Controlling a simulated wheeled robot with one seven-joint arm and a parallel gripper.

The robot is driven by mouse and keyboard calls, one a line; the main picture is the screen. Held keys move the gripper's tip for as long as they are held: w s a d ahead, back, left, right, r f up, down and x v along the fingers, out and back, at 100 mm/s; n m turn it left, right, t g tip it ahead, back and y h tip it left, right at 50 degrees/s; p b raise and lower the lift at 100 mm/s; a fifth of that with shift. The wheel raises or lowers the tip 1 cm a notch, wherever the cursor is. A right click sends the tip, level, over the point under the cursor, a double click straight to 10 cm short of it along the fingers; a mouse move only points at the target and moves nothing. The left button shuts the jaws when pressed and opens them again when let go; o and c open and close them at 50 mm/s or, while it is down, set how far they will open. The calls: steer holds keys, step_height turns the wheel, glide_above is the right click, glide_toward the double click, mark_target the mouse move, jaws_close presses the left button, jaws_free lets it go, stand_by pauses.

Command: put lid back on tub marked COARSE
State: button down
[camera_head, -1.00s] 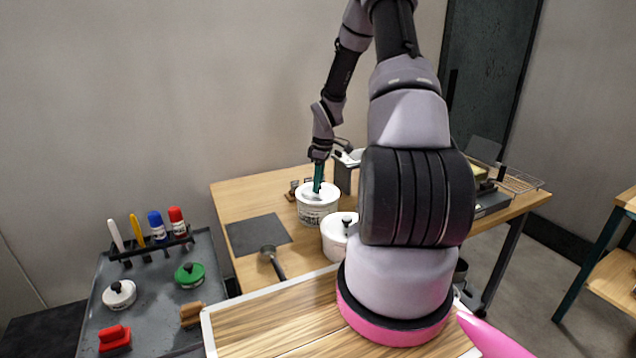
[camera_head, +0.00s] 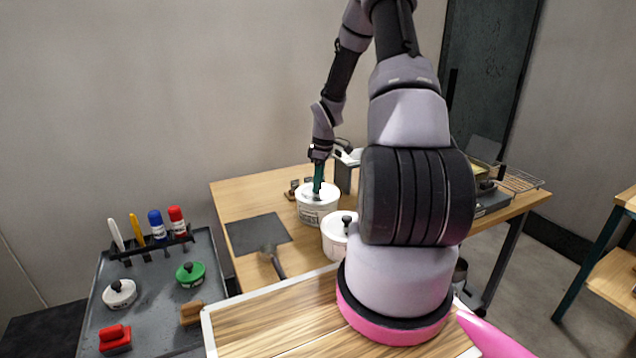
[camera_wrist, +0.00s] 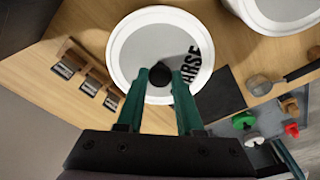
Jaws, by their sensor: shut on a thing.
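The tub (camera_head: 318,213) is white and round, with dark print on its side too small to read in the head view. It stands upright on the wooden table. A pale round lid (camera_wrist: 135,50) with a black knob (camera_wrist: 160,74) fills the tub's top in the wrist view; dark letters "ARSE" show on it, the rest hidden behind my finger and knob. My gripper (camera_wrist: 160,78) has green fingers shut on the knob, also seen above the tub in the head view (camera_head: 318,188). I cannot tell whether the lid's rim is fully seated.
A second white tub (camera_head: 337,238) with a black-knobbed lid stands close in front. A scoop (camera_head: 272,260) and a dark mat (camera_head: 258,233) lie left of it. A small rack (camera_wrist: 90,80) is beside the tub. A grey cart (camera_head: 150,310) holds lids and markers.

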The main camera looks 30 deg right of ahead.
jaws_free()
stand_by(0.5)
steer(key=shift+r, duration=0.1)
steer(key=shift+r, duration=3.4)
jaws_close()
